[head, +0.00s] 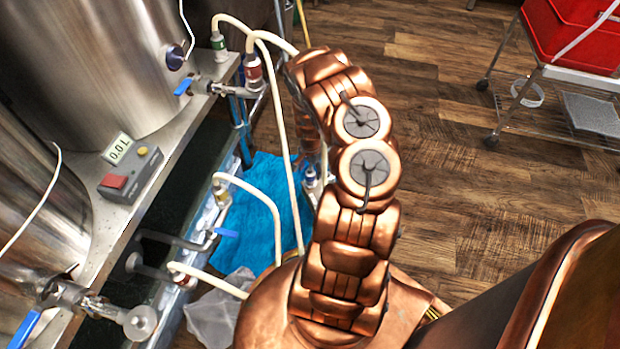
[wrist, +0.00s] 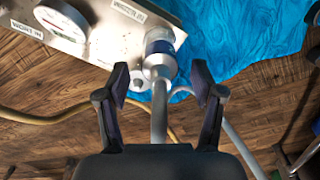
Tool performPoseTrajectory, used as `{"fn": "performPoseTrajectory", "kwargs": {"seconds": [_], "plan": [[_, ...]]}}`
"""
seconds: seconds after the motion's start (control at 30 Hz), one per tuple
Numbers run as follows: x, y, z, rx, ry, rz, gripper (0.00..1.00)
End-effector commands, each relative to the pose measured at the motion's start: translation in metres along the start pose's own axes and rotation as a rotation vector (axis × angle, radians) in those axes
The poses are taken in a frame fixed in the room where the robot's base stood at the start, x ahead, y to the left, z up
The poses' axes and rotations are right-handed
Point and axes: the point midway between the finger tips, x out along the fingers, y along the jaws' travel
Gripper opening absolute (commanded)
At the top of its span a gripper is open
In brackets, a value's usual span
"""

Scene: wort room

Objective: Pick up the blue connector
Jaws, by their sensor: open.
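The blue connector (wrist: 160,44), a pale cylindrical fitting with a blue band, shows in the wrist view at top centre, against the edge of a metal panel. A pale hose (wrist: 159,115) runs from it down between my fingers. My gripper (wrist: 161,76) is open, one finger on each side of the hose, with the fingertips near the connector's lower end and a gap on both sides. In the head view my copper-coloured arm hides the gripper. A small fitting with a bluish band (head: 310,179) shows beside the arm there; I cannot tell whether it is the same connector.
The panel (wrist: 100,42) carries a round gauge (wrist: 61,22) and labels. A crumpled blue sheet (head: 265,185) lies on the wood floor. Steel tanks (head: 95,60) with valves and other hosed connectors, green (head: 218,42) and red (head: 253,70), stand left. A cart with a red bin (head: 570,35) stands upper right.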

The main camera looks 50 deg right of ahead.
Motion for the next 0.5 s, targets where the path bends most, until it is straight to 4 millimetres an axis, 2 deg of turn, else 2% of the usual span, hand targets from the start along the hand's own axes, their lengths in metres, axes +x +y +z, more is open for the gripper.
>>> {"fn": "performPoseTrajectory", "kwargs": {"seconds": [0.03,0.2,0.5], "plan": [[0.010,0.001,0.000,0.000,0.000,0.000,0.67],[0.028,0.000,0.001,-0.003,0.000,0.001,0.67],[0.030,0.000,0.001,-0.003,0.001,0.001,0.67]]}}
